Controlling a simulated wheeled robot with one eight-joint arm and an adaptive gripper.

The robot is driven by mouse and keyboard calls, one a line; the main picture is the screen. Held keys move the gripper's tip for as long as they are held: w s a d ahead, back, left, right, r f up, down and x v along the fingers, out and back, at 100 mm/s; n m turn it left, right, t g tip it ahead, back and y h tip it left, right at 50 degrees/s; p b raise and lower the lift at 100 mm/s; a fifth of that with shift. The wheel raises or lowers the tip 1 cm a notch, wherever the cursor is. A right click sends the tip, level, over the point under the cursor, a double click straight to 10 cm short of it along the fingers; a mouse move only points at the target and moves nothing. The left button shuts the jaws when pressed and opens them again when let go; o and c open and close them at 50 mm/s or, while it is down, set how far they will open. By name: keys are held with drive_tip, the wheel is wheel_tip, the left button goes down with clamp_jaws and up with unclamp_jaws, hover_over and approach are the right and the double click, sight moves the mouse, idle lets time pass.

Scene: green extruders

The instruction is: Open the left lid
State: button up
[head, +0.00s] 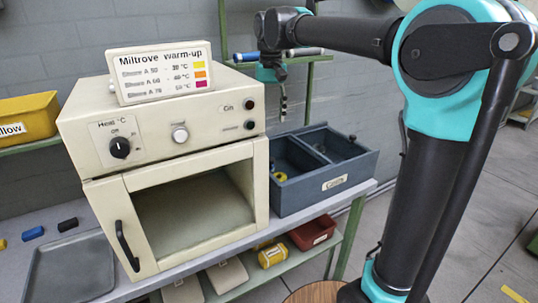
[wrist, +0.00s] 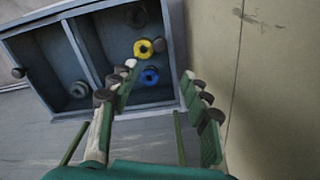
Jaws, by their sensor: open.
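A blue-grey box (head: 325,196) with two compartments stands on the bench, right of the cream oven. It also shows in the wrist view (wrist: 178,60). In the head view its left compartment (head: 285,165) is open to view with a yellow ring in it. I cannot clearly make out a lid on either compartment. A dark knob (head: 352,138) sits at the box's right side. My gripper (head: 283,112) hangs above and behind the box's left part. In the wrist view my gripper (wrist: 160,72) is open and empty, its fingers apart over the compartment with the rings.
The cream oven (head: 165,150) stands close beside the box, its side wall (wrist: 270,80) near my right finger in the wrist view. A yellow ring (wrist: 143,48) and a blue ring (wrist: 150,77) lie in the box. A sign (head: 160,72) stands on the oven. A tray (head: 70,270) lies left.

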sight(271, 158)
wheel_tip(271, 158, down, 15)
drive_tip(key=shift+f, duration=0.1)
idle(0.3)
drive_tip(key=shift+c, duration=0.5)
clamp_jaws()
